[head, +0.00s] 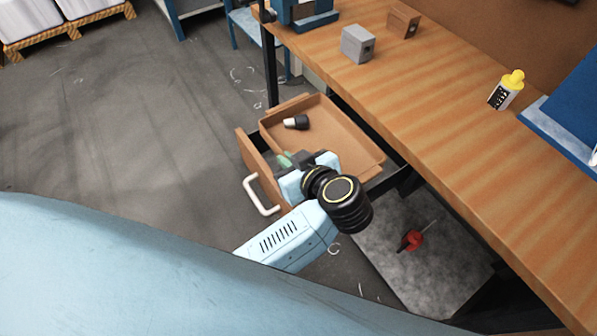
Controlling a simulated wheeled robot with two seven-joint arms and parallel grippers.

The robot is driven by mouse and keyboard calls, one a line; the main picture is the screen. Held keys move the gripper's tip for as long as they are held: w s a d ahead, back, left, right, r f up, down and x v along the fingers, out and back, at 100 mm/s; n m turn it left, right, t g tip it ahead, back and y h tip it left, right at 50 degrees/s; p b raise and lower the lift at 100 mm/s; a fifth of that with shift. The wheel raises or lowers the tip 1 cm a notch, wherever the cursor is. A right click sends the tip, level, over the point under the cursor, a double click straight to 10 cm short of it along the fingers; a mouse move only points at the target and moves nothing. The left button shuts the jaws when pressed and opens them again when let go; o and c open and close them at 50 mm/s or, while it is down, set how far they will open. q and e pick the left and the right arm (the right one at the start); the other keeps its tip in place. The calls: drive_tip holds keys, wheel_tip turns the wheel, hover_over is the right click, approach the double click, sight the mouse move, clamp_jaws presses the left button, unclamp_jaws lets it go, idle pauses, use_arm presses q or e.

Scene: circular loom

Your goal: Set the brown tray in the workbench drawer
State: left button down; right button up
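The brown tray (345,139) is at the pulled-out workbench drawer (257,158). It lies within or just over the drawer opening; I cannot tell whether it rests on the drawer bottom. A small black and white object (296,122) lies in the tray. My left gripper (291,161) is at the tray's near side, beside a greenish piece. My wrist hides much of the near rim, and the fingers are too covered to show whether they are shut on it. My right gripper is not in view.
The drawer front has a white handle (261,196). The wooden bench top (435,100) holds a grey block (357,44), a brown block (403,21) and a yellow-capped bottle (506,90). A red-handled tool (411,240) lies on the grey lower surface (440,275). Floor at left is open.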

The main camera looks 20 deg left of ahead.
use_arm(q)
drive_tip(key=shift+f+b, duration=0.55)
drive_tip(key=shift+f, duration=1.95)
drive_tip(key=shift+f, duration=0.45)
drive_tip(key=c, duration=1.6)
unclamp_jaws()
drive_tip(key=shift+r, duration=0.5)
drive_tip(key=p+v, duration=0.1)
drive_tip(key=v, duration=1.1)
drive_tip(key=shift+d+f, duration=0.1)
